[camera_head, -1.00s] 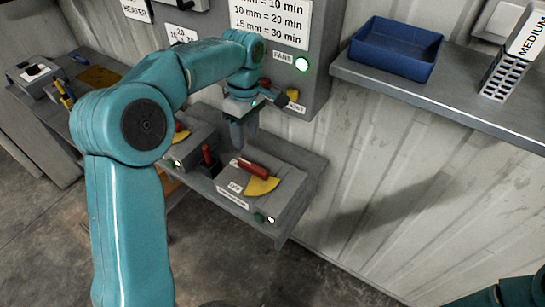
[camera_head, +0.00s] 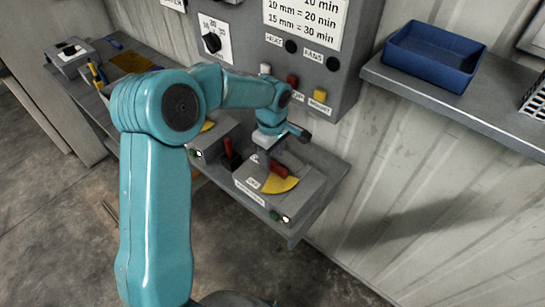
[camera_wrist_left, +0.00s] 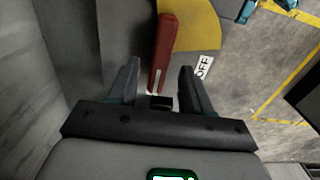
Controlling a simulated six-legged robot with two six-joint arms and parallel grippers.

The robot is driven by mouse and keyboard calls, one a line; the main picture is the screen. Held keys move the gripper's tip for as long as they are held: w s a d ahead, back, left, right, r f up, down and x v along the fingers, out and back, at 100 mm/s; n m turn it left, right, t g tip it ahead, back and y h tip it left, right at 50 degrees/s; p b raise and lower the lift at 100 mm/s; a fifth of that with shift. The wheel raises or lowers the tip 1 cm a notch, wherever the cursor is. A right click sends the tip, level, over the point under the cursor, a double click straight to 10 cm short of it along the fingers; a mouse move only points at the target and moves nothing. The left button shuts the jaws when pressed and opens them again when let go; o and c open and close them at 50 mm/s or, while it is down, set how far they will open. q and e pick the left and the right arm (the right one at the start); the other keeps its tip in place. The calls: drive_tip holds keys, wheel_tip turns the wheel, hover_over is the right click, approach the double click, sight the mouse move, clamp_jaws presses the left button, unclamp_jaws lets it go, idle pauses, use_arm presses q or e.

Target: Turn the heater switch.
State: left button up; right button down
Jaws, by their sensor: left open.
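A red lever handle (camera_head: 279,169) sits on a grey switch box (camera_head: 308,187) with a yellow quarter-disc plate (camera_head: 281,184). The box's front label is too small to read. In the left wrist view, the red handle (camera_wrist_left: 164,42) lies beside the yellow plate (camera_wrist_left: 200,28), with an OFF label (camera_wrist_left: 204,67) near the plate's edge. My left gripper (camera_head: 268,156) is at the handle's end, and its fingers partly hide it. In the wrist view my left gripper (camera_wrist_left: 160,72) is open, with the handle's end between its two fingers and visible gaps on both sides. My right gripper is out of view.
A second lever box (camera_head: 215,137) stands to the left on the same shelf. Behind is a grey control panel (camera_head: 250,62) with a dial (camera_head: 212,42), coloured buttons and dark HEAT (camera_head: 291,46) and FANS (camera_head: 333,64) lamps. A blue bin (camera_head: 432,58) sits on the right shelf.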

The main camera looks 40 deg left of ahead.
use_arm(q)
drive_tip(key=shift+w+f, duration=0.1)
drive_tip(key=shift+f, duration=0.9)
drive_tip(key=shift+c, duration=0.7)
clamp_jaws()
